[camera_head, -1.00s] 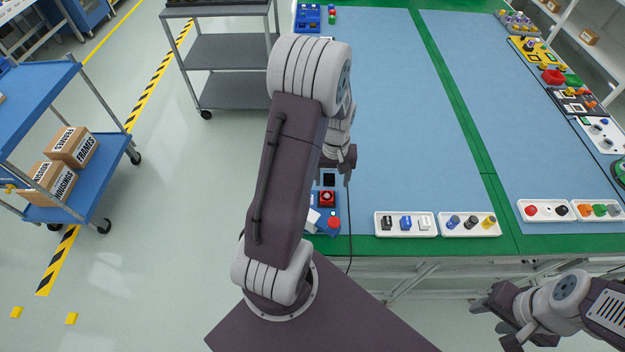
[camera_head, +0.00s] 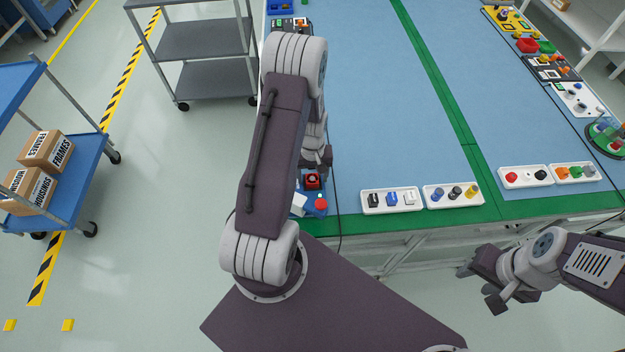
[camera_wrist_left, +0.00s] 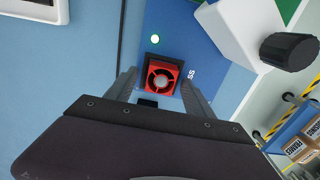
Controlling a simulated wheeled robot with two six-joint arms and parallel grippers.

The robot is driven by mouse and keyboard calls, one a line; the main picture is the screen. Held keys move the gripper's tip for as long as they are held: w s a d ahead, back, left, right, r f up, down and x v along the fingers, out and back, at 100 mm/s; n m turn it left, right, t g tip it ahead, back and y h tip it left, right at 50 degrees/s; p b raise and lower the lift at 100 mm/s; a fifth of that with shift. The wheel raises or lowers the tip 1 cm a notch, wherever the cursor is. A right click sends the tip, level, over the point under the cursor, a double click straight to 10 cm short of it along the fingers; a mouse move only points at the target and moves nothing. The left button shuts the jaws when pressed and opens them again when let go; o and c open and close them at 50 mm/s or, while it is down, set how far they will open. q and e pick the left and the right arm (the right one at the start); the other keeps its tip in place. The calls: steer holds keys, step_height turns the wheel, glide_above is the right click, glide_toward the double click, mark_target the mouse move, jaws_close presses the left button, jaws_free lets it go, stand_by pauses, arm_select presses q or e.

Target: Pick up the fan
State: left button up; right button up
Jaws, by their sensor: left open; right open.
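The fan (camera_wrist_left: 161,77) is a small red-framed square with a dark rotor and a pale hub. It sits on a blue station panel (camera_wrist_left: 185,25); in the head view the fan (camera_head: 312,181) is near the table's front left corner. My left gripper (camera_wrist_left: 158,85) is open, its two fingers on either side of the fan in the wrist view. I cannot tell whether they touch it. In the head view my left gripper (camera_head: 318,160) is partly hidden by my arm. My right gripper (camera_head: 480,280) is open and empty in front of the table.
A white block with a black knob (camera_wrist_left: 290,50) stands beside the fan. A red button (camera_head: 321,203) is on the blue panel's front. White trays of small parts (camera_head: 392,209) lie to the right. The blue tabletop (camera_head: 400,110) beyond is mostly clear.

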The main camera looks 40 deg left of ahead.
mark_target(311, 177)
arm_select(q)
jaws_close()
step_height(311, 177, up, 10)
steer(key=shift+a, duration=0.15)
stand_by(0.3)
